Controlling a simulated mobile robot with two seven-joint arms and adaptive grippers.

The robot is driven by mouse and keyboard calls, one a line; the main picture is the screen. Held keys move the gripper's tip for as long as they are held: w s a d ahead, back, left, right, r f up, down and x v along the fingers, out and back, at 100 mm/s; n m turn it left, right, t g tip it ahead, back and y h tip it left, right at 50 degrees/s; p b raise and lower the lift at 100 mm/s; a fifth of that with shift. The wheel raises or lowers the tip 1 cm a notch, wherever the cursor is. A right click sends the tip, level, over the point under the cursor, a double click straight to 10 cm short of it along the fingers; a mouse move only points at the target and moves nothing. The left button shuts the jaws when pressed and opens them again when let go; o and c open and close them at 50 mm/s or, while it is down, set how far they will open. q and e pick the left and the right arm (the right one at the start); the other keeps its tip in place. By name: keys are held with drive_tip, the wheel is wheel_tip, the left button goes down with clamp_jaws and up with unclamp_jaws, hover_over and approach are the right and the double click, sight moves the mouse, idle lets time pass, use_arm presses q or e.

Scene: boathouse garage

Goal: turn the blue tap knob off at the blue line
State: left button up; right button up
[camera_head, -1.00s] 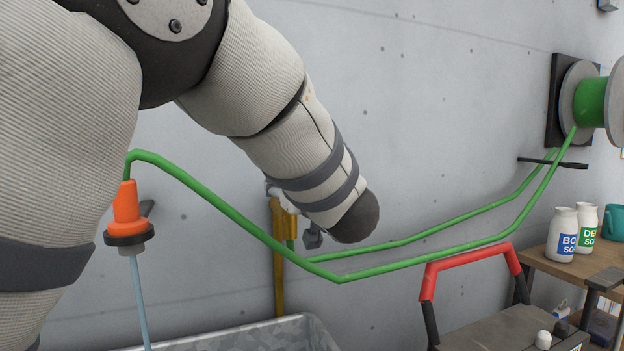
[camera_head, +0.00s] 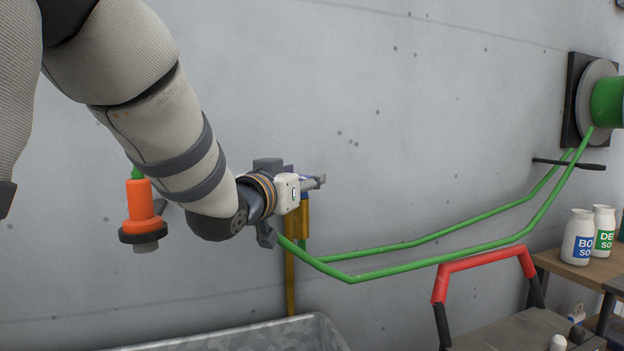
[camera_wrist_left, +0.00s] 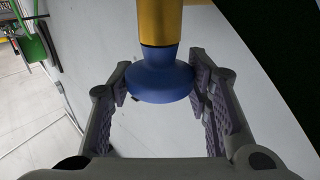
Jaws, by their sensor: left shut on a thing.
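The blue tap knob (camera_wrist_left: 163,80) is a flared disc on the end of a brass tap body (camera_wrist_left: 160,22) in the left wrist view. My left gripper (camera_head: 310,183) is at the tap on the wall and shut on the knob, with a ridged finger pad on each side of it. In the head view the gripper and wrist hide most of the knob. The brass pipe (camera_head: 290,275) runs down the wall below. I cannot make out the blue line. The orange hose nozzle (camera_head: 140,208) hangs at left, with no water stream below it. My right gripper is not in view.
A green hose (camera_head: 430,265) loops from the wall reel (camera_head: 597,100) past the tap. A metal trough (camera_head: 300,326) stands below. A red handle (camera_head: 480,262) rises at right, near a wooden shelf with white bottles (camera_head: 578,238).

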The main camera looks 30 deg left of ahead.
use_arm(q)
drive_tip(key=shift+m+h, duration=0.3)
drive_tip(key=shift+h, duration=0.2)
drive_tip(key=o, duration=1.1)
drive_tip(key=shift+w, duration=0.15)
drive_tip(key=shift+r, duration=0.15)
wheel_tip(320, 180, up, 10)
drive_tip(key=shift+f, duration=0.1)
